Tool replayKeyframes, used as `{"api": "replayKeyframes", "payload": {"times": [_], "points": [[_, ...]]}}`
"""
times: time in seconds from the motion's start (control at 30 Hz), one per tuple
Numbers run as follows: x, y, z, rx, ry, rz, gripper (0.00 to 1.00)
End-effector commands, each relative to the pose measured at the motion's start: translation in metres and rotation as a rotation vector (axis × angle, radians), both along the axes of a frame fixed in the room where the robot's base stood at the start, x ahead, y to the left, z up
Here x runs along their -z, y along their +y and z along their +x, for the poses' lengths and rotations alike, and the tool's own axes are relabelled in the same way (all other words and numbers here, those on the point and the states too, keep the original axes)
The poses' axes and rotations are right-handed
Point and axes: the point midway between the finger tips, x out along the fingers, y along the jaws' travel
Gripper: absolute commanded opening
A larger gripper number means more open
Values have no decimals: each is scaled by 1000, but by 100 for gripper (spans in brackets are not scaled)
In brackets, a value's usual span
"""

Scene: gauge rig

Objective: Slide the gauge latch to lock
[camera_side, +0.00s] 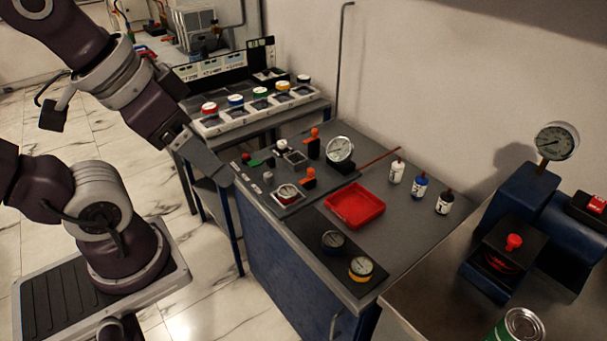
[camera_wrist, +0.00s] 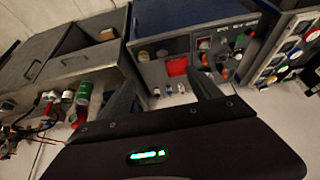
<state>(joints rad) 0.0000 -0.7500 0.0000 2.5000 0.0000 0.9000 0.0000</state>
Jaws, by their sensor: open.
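A grey work panel (camera_side: 262,188) on a blue cabinet carries the gauge rig. A small gauge (camera_side: 288,193) sits in a square holder with an orange-handled part (camera_side: 309,178) beside it. A second orange-handled part (camera_side: 313,143) stands farther back, near a larger upright dial gauge (camera_side: 340,150). I cannot tell for sure which part is the latch, or its position. My gripper (camera_side: 218,167) is at the left edge of the panel, above and apart from these parts. In the wrist view, my gripper (camera_wrist: 163,92) has its fingers spread and nothing between them.
A red tray (camera_side: 355,205) lies right of the orange parts, with small bottles (camera_side: 420,186) beyond. Two loose gauges (camera_side: 347,254) rest on a dark mat in front. A rack of coloured-lid jars (camera_side: 260,96) stands behind. A blue press-like device (camera_side: 510,235) stands at right.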

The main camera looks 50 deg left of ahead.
Motion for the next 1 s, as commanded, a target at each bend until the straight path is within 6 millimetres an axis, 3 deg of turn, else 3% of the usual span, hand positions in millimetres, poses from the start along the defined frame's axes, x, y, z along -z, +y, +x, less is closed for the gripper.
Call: {"api": "replayKeyframes", "payload": {"times": [0.47,0.57,0.63,0.73,0.83,0.93,1.0], "points": [[0,0,0,0,0,0,73],[-2,0,3,0,4,-4,57],[-9,1,18,-4,28,-20,44],[-24,8,67,-15,93,-67,41],[-25,29,136,-38,164,-109,41],[-3,62,207,-67,230,-128,41],[28,91,253,-80,278,-123,41]]}}
